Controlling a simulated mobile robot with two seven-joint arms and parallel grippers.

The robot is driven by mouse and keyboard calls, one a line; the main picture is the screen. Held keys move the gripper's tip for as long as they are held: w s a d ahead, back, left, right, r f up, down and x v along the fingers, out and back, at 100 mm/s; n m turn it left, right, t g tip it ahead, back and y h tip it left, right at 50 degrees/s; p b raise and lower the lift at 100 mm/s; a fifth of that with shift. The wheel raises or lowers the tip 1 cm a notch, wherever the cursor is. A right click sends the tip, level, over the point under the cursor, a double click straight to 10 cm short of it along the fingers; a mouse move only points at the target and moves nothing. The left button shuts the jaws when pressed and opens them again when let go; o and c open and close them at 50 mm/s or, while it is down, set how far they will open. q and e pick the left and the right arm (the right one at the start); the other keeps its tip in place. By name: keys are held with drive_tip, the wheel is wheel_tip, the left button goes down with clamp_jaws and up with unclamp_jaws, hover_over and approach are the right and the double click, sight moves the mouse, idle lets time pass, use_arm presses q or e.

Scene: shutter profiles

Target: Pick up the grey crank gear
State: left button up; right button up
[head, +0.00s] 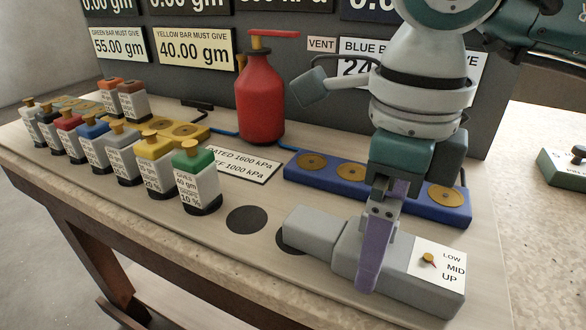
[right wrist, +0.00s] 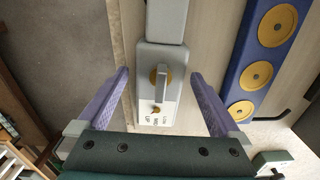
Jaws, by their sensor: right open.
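The grey crank gear (head: 335,240) is a long grey block lying on the near edge of the bench, with a white LOW/MID/UP label at its right end. In the right wrist view the gripper (right wrist: 159,74) has one finger at each side of the block, with gaps. The far finger is mostly hidden in the head view. My left gripper is out of view.
A blue bar (head: 322,172) with yellow discs lies just behind the block. A red bottle (head: 262,98) stands further back. Several coloured canisters (head: 197,180) line the left. A dark round spot (head: 246,220) on the bench is bare.

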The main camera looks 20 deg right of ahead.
clamp_jaws()
idle(0.8)
